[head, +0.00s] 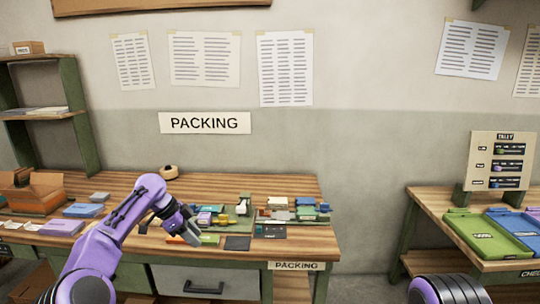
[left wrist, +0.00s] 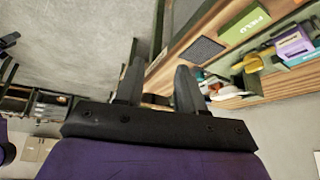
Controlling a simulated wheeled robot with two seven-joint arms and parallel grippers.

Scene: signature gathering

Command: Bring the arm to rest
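My left arm, purple and black, reaches in from the lower left of the head view. My left gripper (head: 190,234) is over the front part of the packing table (head: 290,238), near a dark flat pad (head: 237,243). In the left wrist view the two dark fingers of the left gripper (left wrist: 158,78) stand apart with nothing between them. The green item marked FIELD (left wrist: 244,24) and the dark pad (left wrist: 206,48) lie beyond the fingers. A purple link of my right arm (head: 450,290) shows at the bottom right of the head view; its gripper is out of view.
Several small coloured items (head: 300,209) crowd the table's middle and right. A cardboard box (head: 32,190) stands at the left, near a shelf (head: 42,115). A second table (head: 455,210) at right holds green and blue trays (head: 486,236). A gap of floor separates the tables.

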